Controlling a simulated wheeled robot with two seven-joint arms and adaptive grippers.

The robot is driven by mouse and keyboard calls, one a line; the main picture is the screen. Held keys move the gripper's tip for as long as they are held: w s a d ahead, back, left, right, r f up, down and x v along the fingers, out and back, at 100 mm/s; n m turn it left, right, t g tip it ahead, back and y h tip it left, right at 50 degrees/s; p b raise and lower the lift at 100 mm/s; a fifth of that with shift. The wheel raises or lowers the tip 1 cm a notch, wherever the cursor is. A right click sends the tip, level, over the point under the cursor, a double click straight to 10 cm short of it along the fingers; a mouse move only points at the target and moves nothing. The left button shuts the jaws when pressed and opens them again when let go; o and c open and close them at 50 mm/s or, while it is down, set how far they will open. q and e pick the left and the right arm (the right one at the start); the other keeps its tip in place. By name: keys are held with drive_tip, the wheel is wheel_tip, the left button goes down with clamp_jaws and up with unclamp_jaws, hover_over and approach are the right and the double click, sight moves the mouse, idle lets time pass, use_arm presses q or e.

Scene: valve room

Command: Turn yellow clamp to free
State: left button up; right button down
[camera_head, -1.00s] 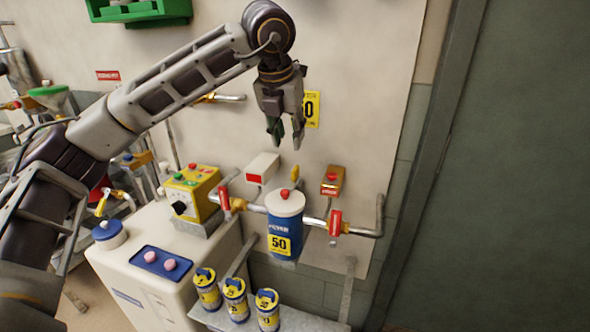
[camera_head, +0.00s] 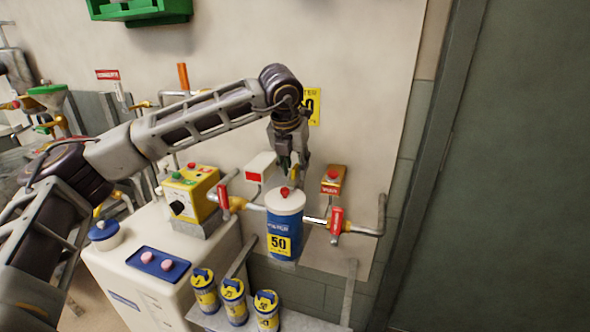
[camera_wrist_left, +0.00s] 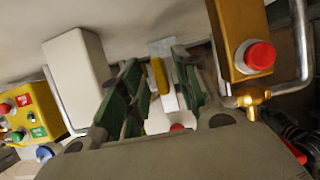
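The yellow clamp (camera_head: 294,174) is a small upright yellow lever behind the top of the blue "50" canister (camera_head: 284,232). In the left wrist view the clamp (camera_wrist_left: 159,76) shows as a yellow strip in front of a pale plate. My left gripper (camera_head: 291,165) points down at the clamp from above. In the left wrist view its green fingers (camera_wrist_left: 152,95) stand apart on either side of the clamp, with gaps visible. I cannot tell how deep the clamp sits between them. My right gripper is not in view.
Red valve handles (camera_head: 223,196) and (camera_head: 337,221) flank the canister on the pipe. A white box (camera_head: 260,166) and an orange box with a red button (camera_head: 333,180) are close by the gripper. Several small canisters (camera_head: 234,300) stand on a shelf below.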

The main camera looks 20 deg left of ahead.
use_arm(q)
drive_tip(key=shift+w+f, duration=0.15)
drive_tip(key=shift+f, duration=0.3)
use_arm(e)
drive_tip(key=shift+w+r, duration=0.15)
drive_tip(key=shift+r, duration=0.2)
use_arm(q)
clamp_jaws()
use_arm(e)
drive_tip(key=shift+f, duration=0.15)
